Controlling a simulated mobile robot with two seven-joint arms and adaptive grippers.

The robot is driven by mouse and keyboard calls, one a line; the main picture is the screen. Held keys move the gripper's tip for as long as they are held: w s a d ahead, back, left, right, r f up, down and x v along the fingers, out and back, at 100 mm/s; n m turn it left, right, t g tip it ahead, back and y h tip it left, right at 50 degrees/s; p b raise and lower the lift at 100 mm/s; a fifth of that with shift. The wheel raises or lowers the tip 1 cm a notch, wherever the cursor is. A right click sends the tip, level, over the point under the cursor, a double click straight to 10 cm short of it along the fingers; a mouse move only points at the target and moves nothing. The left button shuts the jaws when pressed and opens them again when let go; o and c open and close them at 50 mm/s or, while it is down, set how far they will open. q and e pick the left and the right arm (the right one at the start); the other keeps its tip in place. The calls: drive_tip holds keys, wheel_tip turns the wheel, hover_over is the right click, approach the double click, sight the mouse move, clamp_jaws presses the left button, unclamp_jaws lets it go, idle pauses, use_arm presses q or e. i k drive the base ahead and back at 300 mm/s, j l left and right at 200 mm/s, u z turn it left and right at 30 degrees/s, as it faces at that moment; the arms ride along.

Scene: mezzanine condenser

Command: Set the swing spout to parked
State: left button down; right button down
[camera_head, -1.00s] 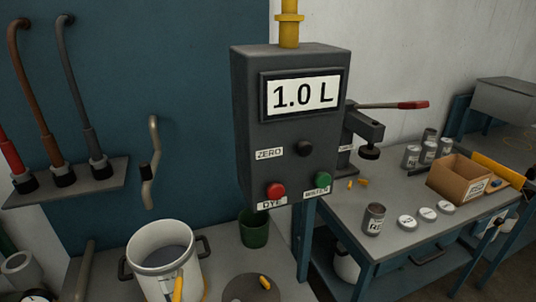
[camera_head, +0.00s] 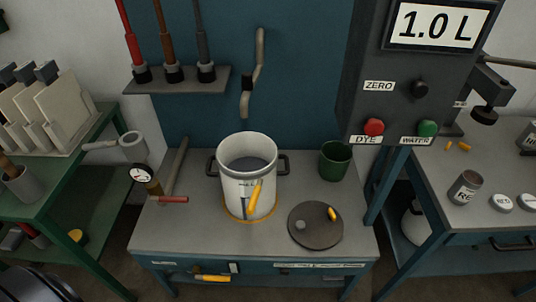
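No part is labelled as the swing spout, so I cannot tell for sure which it is. A bent beige pipe (camera_head: 260,60) with a dark band hangs against the blue wall panel, above and behind a white pot; it may be the spout. The pot (camera_head: 231,146) is open at the top, holds something grey, and stands upright inside a yellow ring on the bench. Another beige tube (camera_head: 176,168) rises at the bench's left side. Neither of my grippers is in view.
A grey box (camera_head: 362,108) reading 1.0 L, with DYE and WATER buttons, hangs at the right. A green cup (camera_head: 335,161) and a round dark plate (camera_head: 314,236) are on the bench (camera_head: 180,238). Hoses stand in a wall shelf (camera_head: 178,88). A green table (camera_head: 52,172) is at left.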

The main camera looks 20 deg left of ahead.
sight(249, 79)
drive_tip(key=j+u, duration=0.2)
drive_tip(key=j, duration=1.25)
